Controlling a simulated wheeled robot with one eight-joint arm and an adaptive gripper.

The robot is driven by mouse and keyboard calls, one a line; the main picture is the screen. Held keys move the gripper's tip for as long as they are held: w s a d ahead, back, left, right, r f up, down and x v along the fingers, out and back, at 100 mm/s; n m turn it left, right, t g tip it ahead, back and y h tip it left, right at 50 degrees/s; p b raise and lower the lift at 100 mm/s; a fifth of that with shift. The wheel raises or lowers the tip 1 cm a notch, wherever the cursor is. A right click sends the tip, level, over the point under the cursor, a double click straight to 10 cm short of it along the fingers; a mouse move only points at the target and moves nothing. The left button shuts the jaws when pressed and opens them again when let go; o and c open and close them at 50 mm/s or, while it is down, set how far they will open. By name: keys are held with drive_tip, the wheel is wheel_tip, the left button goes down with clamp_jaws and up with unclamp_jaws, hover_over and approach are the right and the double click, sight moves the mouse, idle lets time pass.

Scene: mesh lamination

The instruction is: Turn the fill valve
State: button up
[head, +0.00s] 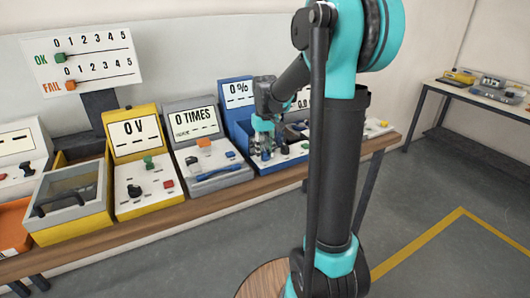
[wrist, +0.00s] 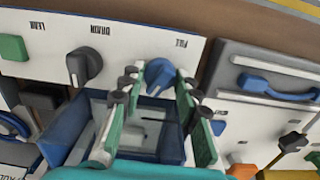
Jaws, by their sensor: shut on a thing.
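The fill valve is a blue knob (wrist: 158,72) by the FILL label on a white panel (wrist: 130,37) in the wrist view. My gripper (wrist: 156,80) has its green-padded fingers on either side of this knob and is shut on it. In the head view my gripper (head: 263,140) reaches down to the blue station, whose display (head: 238,91) reads 0 %. The knob is hard to make out there behind the fingers. A blue open-topped tank (wrist: 65,137) lies beneath the gripper in the wrist view.
A black knob (wrist: 84,66) marked DRAIN and a green button (wrist: 13,47) marked LEAK share the panel. The grey station (head: 205,155) with a blue handle stands left of the blue one. A yellow station (head: 140,180) stands farther left. Open floor lies right of the bench.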

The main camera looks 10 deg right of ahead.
sight(265, 151)
drive_tip(key=shift+m, duration=1.4)
drive_tip(key=o, duration=1.2)
drive_tip(key=shift+c, duration=0.2)
wheel_tip(265, 151, up, 12)
